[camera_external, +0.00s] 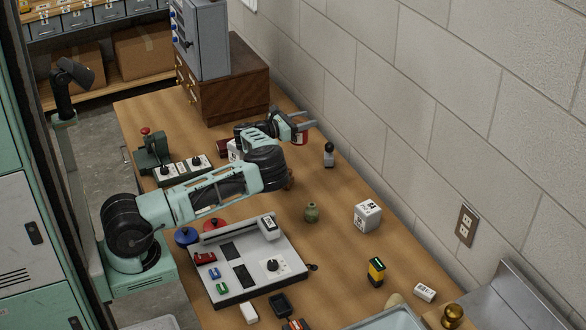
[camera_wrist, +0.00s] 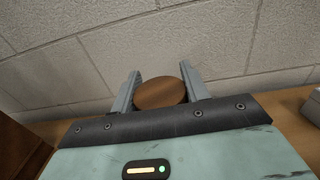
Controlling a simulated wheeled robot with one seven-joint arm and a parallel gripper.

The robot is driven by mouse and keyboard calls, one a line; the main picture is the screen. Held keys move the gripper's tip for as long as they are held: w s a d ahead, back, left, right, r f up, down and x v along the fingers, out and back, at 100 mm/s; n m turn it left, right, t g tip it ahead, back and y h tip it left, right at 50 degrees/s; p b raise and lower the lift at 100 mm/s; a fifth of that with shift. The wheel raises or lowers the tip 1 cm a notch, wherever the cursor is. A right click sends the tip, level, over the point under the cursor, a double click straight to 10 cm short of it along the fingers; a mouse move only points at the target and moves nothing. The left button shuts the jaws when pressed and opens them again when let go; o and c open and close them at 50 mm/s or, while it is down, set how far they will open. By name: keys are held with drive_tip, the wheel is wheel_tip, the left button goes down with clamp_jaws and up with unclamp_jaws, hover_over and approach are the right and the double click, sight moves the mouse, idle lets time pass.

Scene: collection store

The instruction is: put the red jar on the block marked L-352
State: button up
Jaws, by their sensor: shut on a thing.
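In the wrist view, a brown round top (camera_wrist: 160,93) sits between the two fingers (camera_wrist: 160,74); this appears to be the jar's top. The jar's lower side and any gap to the table are hard to tell. A white block with black marking (camera_external: 367,216) stands on the table to the right. Another white block (camera_external: 234,149) is partly hidden behind my arm. I cannot read L-352 on either block.
A small dark bottle (camera_external: 328,155) stands near the wall, and a green vase (camera_external: 312,213) stands nearer. A grey panel with switches (camera_external: 248,270) fills the table's middle front. A wooden cabinet (camera_external: 228,95) stands behind. A yellow-black item (camera_external: 376,272) lies near the front right.

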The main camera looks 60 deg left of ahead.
drive_tip(key=s+a+r+n+y, duration=0.1)
drive_tip(key=s+a+n+y, duration=0.15)
drive_tip(key=s+a, duration=0.65)
drive_tip(key=s+a+r+n+y, duration=0.1)
drive_tip(key=s+a+y, duration=0.2)
drive_tip(key=s+a, duration=0.7)
drive_tip(key=shift+g+h, duration=0.25)
drive_tip(key=shift+g, duration=0.15)
drive_tip(key=shift+w+a+f+p, duration=0.25)
drive_tip(key=shift+w+a+f, duration=0.1)
drive_tip(key=shift+f, duration=1.35)
drive_tip(key=shift+w+a+f+p, duration=0.3)
drive_tip(key=shift+a+f, duration=0.1)
drive_tip(key=shift+f, duration=1.3)
drive_tip(key=shift+w+a+f+p, duration=0.2)
drive_tip(key=shift+w+a+f, duration=0.15)
drive_tip(key=shift+f, duration=1.35)
drive_tip(key=shift+f, duration=0.2)
drive_tip(key=o, duration=1.1)
drive_tip(key=shift+c, duration=0.2)
drive_tip(key=shift+r, duration=0.15)
